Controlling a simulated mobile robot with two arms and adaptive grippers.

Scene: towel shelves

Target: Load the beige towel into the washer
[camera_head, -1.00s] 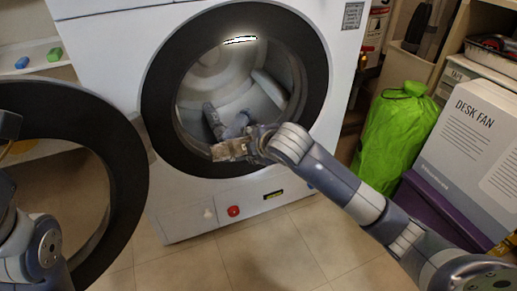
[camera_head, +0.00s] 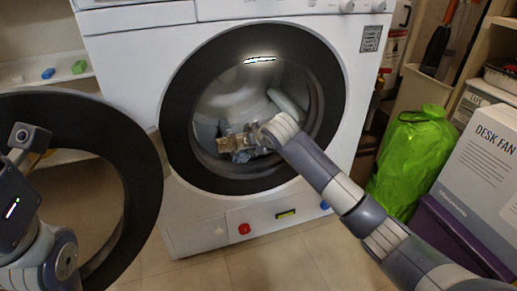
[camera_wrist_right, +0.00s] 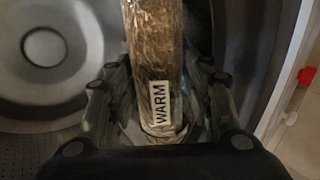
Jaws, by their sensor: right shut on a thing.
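The beige towel (camera_head: 230,144) is a narrow brown-beige bundle at the washer's round opening. In the right wrist view the towel (camera_wrist_right: 158,40) stands between the two fingers, with a white WARM label on it. My right gripper (camera_head: 238,148) is shut on the towel, in front of the lower middle of the drum opening. The washer (camera_head: 125,60) is white with a black ring, and its round door (camera_head: 140,150) hangs open to the left. My left gripper (camera_head: 15,190) is partly in view at the left edge by the door; its fingers are not clear.
The drum (camera_head: 225,95) shows grey metal inside; a small blue-grey shape near the towel is unclear. A green bag (camera_head: 408,160), a purple bin (camera_head: 445,235) and a desk fan box (camera_head: 485,150) stand at the right. Tiled floor (camera_head: 290,265) is free in front.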

